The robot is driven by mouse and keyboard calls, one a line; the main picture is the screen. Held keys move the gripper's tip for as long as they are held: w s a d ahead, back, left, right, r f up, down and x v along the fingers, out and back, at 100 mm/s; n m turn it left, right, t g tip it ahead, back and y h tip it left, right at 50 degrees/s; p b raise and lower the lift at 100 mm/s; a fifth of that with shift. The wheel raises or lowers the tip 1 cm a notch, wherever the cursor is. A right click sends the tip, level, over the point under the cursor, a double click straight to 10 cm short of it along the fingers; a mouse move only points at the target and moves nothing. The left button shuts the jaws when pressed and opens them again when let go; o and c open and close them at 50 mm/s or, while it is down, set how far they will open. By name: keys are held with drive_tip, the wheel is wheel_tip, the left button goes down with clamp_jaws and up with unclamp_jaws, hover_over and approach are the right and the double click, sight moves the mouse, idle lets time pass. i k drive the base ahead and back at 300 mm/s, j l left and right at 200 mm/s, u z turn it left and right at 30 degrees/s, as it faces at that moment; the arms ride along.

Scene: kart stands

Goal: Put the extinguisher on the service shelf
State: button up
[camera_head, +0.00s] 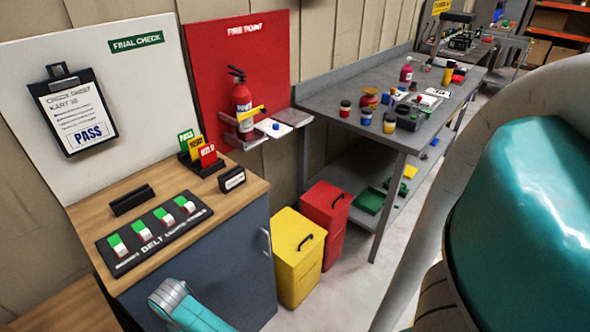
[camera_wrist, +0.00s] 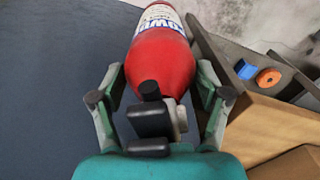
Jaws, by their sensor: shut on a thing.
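In the wrist view my gripper (camera_wrist: 160,78) is shut on a red extinguisher (camera_wrist: 165,58) with a white label, one finger on each side of its body. The far end of this extinguisher is cut off by the top of the picture. In the head view my gripper and the held extinguisher are out of sight. Another red extinguisher (camera_head: 243,97) with a black top stands upright at the red fire point board (camera_head: 212,60), with a yellow strip across its front. Which surface is the service shelf, I cannot tell.
A wooden-topped cabinet (camera_head: 150,183) holds a switch panel (camera_head: 152,238) and card rack. Yellow (camera_head: 299,262) and red (camera_head: 325,215) bins stand beside it. A grey bench (camera_head: 345,90) carries many small items. The wrist view shows a brown wooden edge (camera_wrist: 255,125) at right.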

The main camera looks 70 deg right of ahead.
sight(294, 116)
drive_tip(key=j+z, duration=0.2)
drive_tip(key=z, duration=0.25)
drive_tip(key=k+j+z, duration=0.1)
drive_tip(key=z, duration=0.4)
drive_tip(key=l+z, duration=0.1)
drive_tip(key=z, duration=0.3)
